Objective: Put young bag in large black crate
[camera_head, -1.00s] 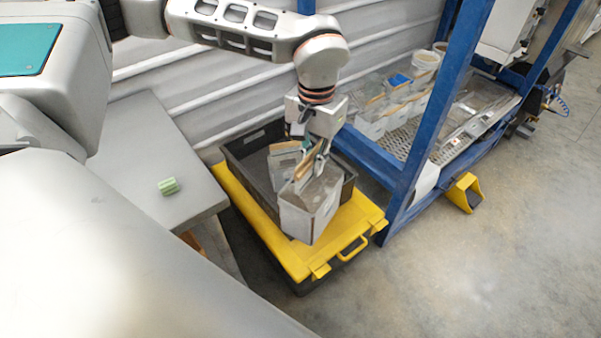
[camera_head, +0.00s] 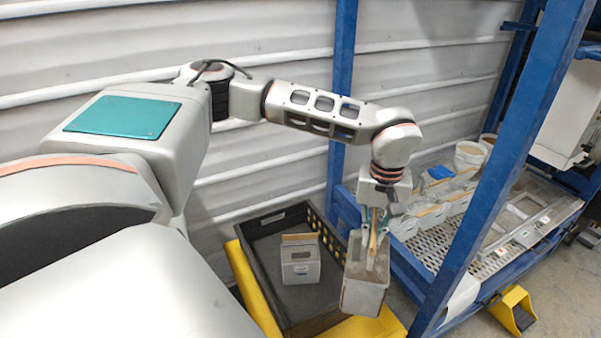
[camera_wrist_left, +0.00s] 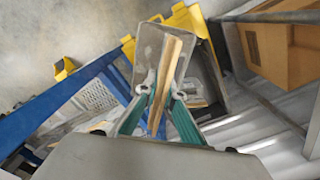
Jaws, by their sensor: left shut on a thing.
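My left gripper (camera_head: 376,222) is shut on the top of a grey-white bag (camera_head: 364,288) with a tan strip. The bag hangs nearly upright at the right edge of the large black crate (camera_head: 262,222) and overlaps its right wall in the head view. In the left wrist view the gripper (camera_wrist_left: 155,95) pinches the tan strip of this bag (camera_wrist_left: 150,45). Another bag (camera_head: 300,264) stands inside the crate, left of the held one. The height of the held bag over the rim is hard to tell. My right gripper is not in view.
The crate stands on a yellow-edged base (camera_head: 252,288). A blue rack (camera_head: 455,220) rises close on the right, with several bags (camera_head: 430,215) and white buckets (camera_head: 469,157) on its mesh shelf. A corrugated wall stands behind. The crate floor around the standing bag is clear.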

